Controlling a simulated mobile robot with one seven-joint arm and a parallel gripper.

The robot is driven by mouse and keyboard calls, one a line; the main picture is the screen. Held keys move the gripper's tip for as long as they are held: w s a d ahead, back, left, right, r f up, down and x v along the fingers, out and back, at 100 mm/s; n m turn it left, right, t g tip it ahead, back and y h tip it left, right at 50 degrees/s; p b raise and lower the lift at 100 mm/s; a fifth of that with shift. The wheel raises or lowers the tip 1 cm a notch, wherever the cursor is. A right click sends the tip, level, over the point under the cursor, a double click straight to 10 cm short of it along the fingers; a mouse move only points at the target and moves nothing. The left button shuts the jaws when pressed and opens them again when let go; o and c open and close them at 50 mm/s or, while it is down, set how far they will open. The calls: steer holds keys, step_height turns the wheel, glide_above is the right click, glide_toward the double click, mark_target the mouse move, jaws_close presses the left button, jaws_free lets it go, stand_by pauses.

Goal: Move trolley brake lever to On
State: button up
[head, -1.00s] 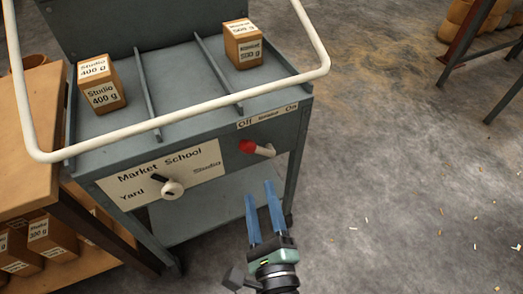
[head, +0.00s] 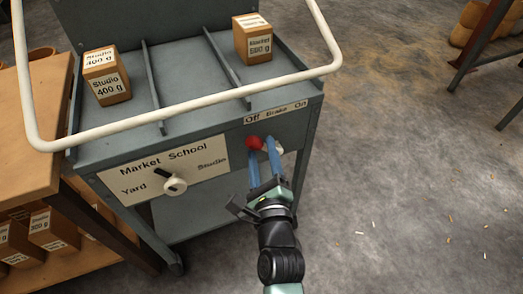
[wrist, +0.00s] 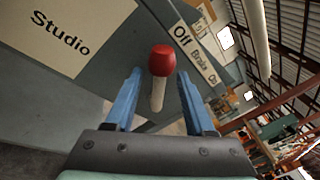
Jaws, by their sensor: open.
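The brake lever (head: 254,143) has a red knob and a pale shaft on the trolley's front panel, under the label strip (head: 275,113) reading Off, Brake, On. Its knob lies toward the Off end of the label. In the wrist view the red knob (wrist: 162,60) and pale shaft stand between my blue fingers. My gripper (head: 264,159) is open at the panel, with one finger on each side of the lever. I see no grip on it; whether either finger touches the shaft cannot be told. The grey trolley (head: 200,150) stands upright.
A white dial knob (head: 176,185) sits on the Market, School, Yard, Studio plate (head: 135,173) to the left. A white handrail (head: 190,108) runs above the panel. Two labelled blocks (head: 107,88) (head: 252,45) rest on top.

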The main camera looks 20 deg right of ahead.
steer(key=shift+w+d, duration=0.15)
steer(key=shift+w, duration=0.45)
jaws_close()
stand_by(1.1)
